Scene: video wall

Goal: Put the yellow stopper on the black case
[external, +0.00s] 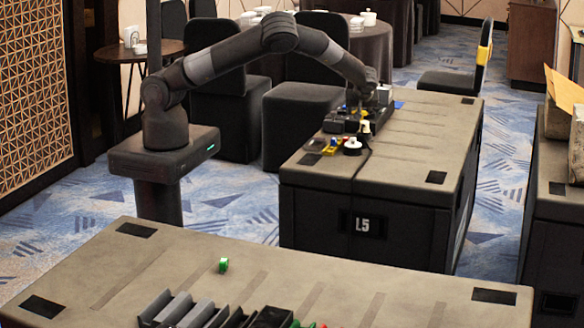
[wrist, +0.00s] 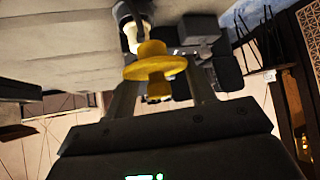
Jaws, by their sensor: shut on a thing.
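The yellow stopper (wrist: 155,62), with a wide round flange and a narrower neck, sits between the two fingers of my gripper (wrist: 157,92) in the wrist view. My gripper is shut on it. In the external view my arm reaches over the far part of the L5 case-table, with my gripper (external: 372,97) low among dark items there. Dark boxes (wrist: 198,28) lie just beyond the stopper in the wrist view; I cannot tell which one is the black case. Dark items (external: 342,120) also show in the external view, partly hidden by the arm.
A white and black round thing (external: 352,146) and small yellow and red pieces (external: 330,148) lie near the left edge of the L5 top (external: 400,165). Its right side is clear. The front table (external: 110,265) holds a green piece (external: 223,265) and dark trays (external: 185,310).

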